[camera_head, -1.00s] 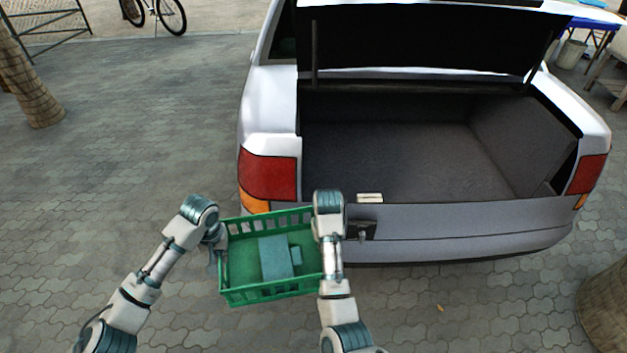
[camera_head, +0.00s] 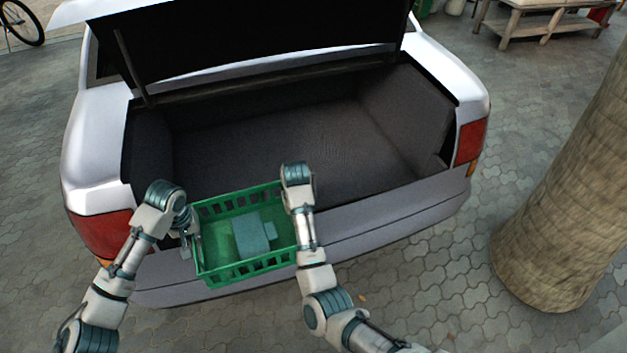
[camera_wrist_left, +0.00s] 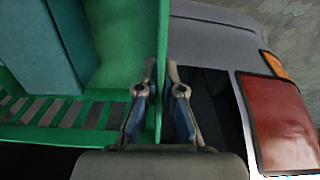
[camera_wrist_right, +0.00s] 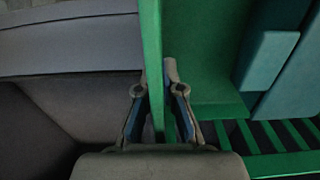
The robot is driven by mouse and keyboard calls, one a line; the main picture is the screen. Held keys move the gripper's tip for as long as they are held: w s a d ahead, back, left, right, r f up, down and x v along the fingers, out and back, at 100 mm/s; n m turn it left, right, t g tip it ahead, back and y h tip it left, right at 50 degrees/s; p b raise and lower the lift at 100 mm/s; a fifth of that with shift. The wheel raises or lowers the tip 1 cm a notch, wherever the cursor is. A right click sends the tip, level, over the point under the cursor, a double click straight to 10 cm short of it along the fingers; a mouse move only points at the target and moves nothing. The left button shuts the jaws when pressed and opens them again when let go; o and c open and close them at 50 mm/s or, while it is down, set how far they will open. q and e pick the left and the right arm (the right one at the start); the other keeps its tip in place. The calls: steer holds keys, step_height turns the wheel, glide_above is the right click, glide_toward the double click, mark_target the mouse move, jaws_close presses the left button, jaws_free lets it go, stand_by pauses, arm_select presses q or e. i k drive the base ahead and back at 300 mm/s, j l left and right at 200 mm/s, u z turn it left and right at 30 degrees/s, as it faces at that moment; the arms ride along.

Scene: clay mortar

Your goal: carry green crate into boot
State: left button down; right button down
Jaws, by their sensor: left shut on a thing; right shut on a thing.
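The green crate (camera_head: 240,273) hangs between my two arms in front of the open boot (camera_head: 290,140), over the car's rear edge in the head view. A blue-grey block-shaped object (camera_head: 252,236) lies inside it. My left gripper (camera_head: 190,240) is shut on the crate's left wall; the left wrist view shows its fingers (camera_wrist_left: 159,85) on both sides of that wall. My right gripper (camera_wrist_right: 158,85) is shut on the opposite wall, as the right wrist view shows. In the head view the right gripper is mostly hidden behind its wrist.
The boot lid (camera_head: 240,40) is raised. The boot floor is dark and empty. The bumper (camera_head: 385,222) runs along the front of the opening. A tree trunk (camera_head: 565,190) stands at the right, and a wooden table (camera_head: 540,22) is at the back right.

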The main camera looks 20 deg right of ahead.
mark_target(344, 193)
steer(key=i+l, duration=0.15)
steer(key=l, duration=0.2)
steer(key=i+l, duration=0.2)
steer(key=l, duration=0.15)
steer(key=i+l, duration=0.15)
steer(key=l, duration=0.2)
steer(key=i+l, duration=0.2)
steer(key=l, duration=0.15)
steer(key=i+l, duration=0.15)
steer(key=l, duration=0.25)
steer(key=i+l, duration=0.15)
steer(key=l, duration=0.2)
